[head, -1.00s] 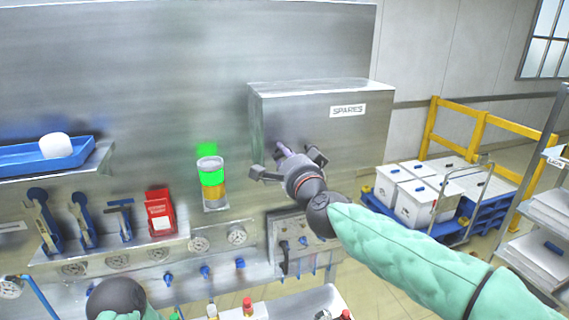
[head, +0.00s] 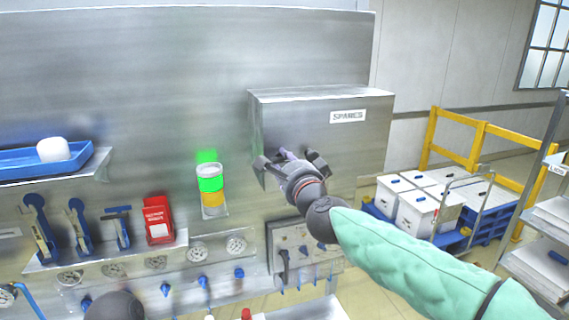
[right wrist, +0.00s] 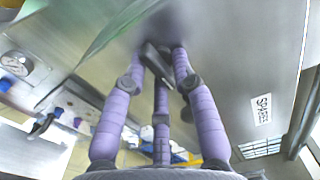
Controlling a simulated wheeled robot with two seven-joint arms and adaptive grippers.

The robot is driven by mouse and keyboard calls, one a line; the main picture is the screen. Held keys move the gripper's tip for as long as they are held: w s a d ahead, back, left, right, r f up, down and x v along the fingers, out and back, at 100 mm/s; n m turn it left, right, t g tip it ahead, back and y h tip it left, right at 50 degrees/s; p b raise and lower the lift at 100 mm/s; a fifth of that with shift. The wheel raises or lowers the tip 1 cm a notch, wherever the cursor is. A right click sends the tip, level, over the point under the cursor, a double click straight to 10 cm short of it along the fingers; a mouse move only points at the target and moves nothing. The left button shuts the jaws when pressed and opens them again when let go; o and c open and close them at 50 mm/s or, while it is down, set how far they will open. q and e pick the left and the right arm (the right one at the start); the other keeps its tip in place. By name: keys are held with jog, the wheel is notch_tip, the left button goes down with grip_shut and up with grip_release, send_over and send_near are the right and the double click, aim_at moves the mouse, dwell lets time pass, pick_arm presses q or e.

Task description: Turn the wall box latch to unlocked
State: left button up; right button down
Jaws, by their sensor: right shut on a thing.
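The wall box (head: 350,150) is a grey metal cabinet marked SPARES, fixed on the steel panel; it also shows in the right wrist view (right wrist: 235,60). My right gripper (head: 283,153) is at the lower left of the box front. In the right wrist view its purple fingers (right wrist: 162,62) close in on a small dark grey latch (right wrist: 151,55) and are shut on it. The fingers hide part of the latch, and I cannot tell its exact angle. My left gripper is out of view.
A lit green and amber stack light (head: 211,188) is left of the box. A red box (head: 158,220) and hand tools are on the left rack. White bins (head: 415,210) stand on the right.

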jog(key=shift+f, duration=0.35)
jog(key=c, duration=1.2)
grip_release()
jog(key=shift+c, duration=0.2)
jog(key=shift+o, duration=0.2)
jog(key=shift+w, duration=0.15)
jog(key=shift+r, duration=0.15)
jog(key=v, duration=1.2)
